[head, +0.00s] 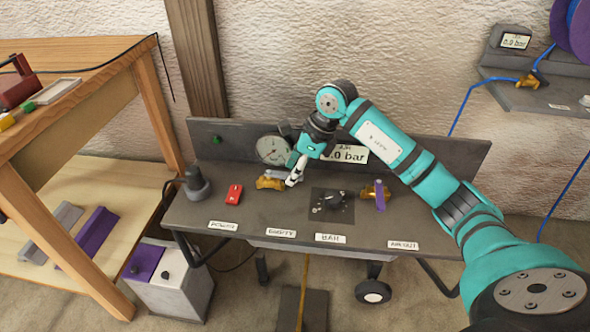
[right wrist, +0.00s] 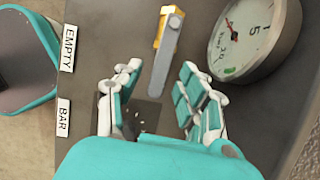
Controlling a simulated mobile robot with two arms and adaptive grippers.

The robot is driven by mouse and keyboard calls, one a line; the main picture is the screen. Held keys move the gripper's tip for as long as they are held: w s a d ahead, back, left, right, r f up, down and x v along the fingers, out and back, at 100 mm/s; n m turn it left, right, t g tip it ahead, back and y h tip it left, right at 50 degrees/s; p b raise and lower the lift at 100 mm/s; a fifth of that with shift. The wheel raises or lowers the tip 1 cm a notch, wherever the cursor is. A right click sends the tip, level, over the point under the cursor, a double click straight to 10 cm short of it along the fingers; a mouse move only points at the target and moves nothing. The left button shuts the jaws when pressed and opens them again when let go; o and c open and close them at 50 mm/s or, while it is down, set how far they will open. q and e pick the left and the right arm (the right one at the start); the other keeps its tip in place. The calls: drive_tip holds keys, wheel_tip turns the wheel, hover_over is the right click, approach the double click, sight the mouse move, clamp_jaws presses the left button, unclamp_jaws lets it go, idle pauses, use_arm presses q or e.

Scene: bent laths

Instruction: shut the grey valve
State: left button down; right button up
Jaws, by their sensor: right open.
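The grey valve is a brass body (head: 268,183) with a flat grey lever (head: 275,174), on the dark bench panel above the EMPTY label. In the right wrist view the brass body (right wrist: 163,28) is at the top, and the grey lever (right wrist: 164,62) points down toward the space between my fingers. My right gripper (head: 294,179) is open beside the lever's right end in the head view. It also shows open in the right wrist view (right wrist: 155,98), with the lever's free end near the gap. I cannot tell whether a finger touches it. My left gripper is not in view.
A round gauge (head: 274,150) stands behind the valve. A black knob (head: 331,201) is above the BAR label (head: 330,238). A purple-handled brass valve (head: 380,194) is further right. A red switch (head: 233,194) and a dark grey post (head: 196,184) are left.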

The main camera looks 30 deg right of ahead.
drive_tip(key=shift+c, duration=0.2)
clamp_jaws()
drive_tip(key=shift+a, duration=0.1)
